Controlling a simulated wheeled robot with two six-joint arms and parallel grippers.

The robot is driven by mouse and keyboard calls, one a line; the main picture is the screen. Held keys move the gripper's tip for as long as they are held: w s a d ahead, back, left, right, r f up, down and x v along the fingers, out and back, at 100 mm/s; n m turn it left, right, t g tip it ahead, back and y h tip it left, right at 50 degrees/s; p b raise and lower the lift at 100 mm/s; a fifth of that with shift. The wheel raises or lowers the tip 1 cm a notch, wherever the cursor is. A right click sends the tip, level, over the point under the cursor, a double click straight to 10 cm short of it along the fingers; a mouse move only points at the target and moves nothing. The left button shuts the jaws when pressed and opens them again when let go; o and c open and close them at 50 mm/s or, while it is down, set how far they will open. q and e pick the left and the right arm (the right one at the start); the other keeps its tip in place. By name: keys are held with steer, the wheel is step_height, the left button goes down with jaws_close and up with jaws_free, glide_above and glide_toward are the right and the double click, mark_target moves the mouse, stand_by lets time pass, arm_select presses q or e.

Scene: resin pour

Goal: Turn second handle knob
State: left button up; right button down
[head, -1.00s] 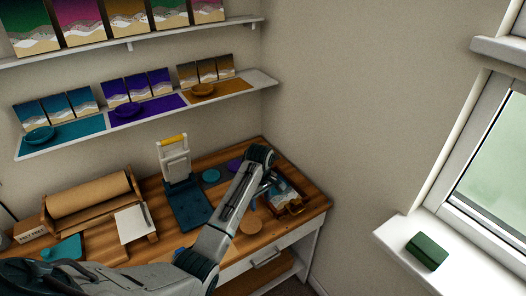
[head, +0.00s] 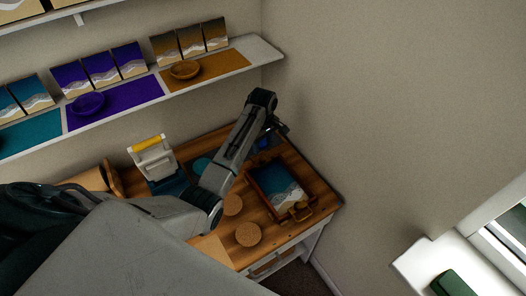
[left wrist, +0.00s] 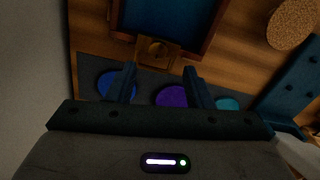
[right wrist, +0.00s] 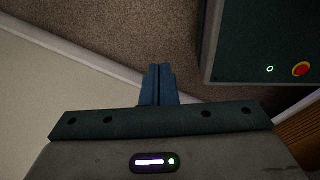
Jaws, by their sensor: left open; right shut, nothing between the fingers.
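The wooden tray (head: 254,180) with a blue, white and sandy picture lies on the bench. A tan handle (head: 299,209) is on its near side in the head view. In the left wrist view, a second brown handle with a round knob (left wrist: 156,50) sits at the edge of the blue-floored tray (left wrist: 123,14). My left gripper (left wrist: 158,78) is open, its fingers pointing toward this handle, one on either side and apart from it. In the head view the left gripper (head: 272,133) is at the tray's far end. My right gripper (right wrist: 159,72) is shut and empty, over the floor.
Blue (left wrist: 115,86), purple (left wrist: 171,96) and teal (left wrist: 228,103) discs lie on a dark mat by the handle. Cork discs (head: 248,235) lie left of the tray. A press with a yellow grip (head: 147,145) stands behind. A wall rises close beyond the bench.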

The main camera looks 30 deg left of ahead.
mark_target(263, 158)
arm_select(q)
step_height(263, 158, down, 4)
steer(key=shift+w+a+r+p, duration=0.15)
steer(key=shift+r+p, duration=0.05)
steer(key=shift+p, duration=0.2)
step_height(263, 158, down, 2)
steer(key=shift+w+f, duration=0.1)
steer(key=shift+f, duration=0.65)
steer(key=shift+c, duration=1.1)
steer(key=c, duration=0.7)
steer(key=shift+c, duration=0.4)
arm_select(e)
steer(key=w+r, duration=0.2)
steer(key=shift+w+a, duration=0.3)
steer(key=shift+a, duration=0.1)
